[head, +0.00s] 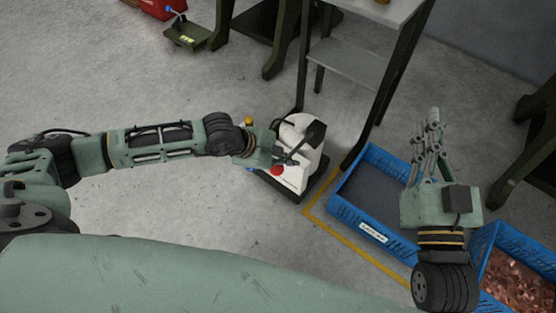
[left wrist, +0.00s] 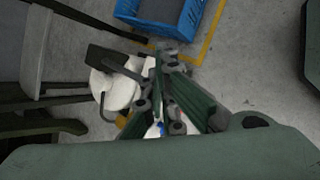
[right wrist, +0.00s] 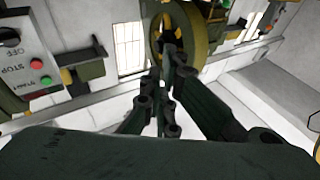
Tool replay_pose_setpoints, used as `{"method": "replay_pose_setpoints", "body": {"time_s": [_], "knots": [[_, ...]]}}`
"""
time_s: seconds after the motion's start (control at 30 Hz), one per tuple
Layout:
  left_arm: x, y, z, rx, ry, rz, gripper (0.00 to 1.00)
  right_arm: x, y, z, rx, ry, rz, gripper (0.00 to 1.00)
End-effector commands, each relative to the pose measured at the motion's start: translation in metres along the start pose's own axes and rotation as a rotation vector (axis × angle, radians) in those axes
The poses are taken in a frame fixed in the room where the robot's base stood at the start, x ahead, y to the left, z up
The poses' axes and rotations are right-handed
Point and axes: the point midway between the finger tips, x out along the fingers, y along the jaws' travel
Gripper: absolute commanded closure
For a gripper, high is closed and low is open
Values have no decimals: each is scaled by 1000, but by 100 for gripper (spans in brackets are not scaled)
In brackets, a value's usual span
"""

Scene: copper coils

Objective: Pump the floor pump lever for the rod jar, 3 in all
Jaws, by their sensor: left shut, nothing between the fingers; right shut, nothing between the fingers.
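A white floor unit (head: 305,135) with a black lever-like part (head: 314,134), a red round part (head: 277,170) and a yellow knob (head: 248,121) stands on a dark base at the middle of the head view. I cannot tell which is the rod jar's pump. My left gripper (head: 293,160) is shut and empty, over the white unit; contact is unclear. The white unit shows behind it in the left wrist view (left wrist: 112,90). My right gripper (head: 433,114) is shut, empty, raised over the crates.
A blue crate (head: 350,210) with a label stands right of the white unit, inside yellow floor tape. Another blue crate (head: 492,240) holds copper scrap. A table (head: 350,65) stands behind. The right wrist view shows a control box (right wrist: 30,65). Floor at left is clear.

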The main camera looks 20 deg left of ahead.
Motion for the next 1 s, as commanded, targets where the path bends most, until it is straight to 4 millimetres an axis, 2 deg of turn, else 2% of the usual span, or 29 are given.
{"method": "replay_pose_setpoints", "body": {"time_s": [1.0], "knots": [[3, -3, -3, -1, 3, -2, 100, 0, -2, -11, 2, 59, -4, 100]]}}
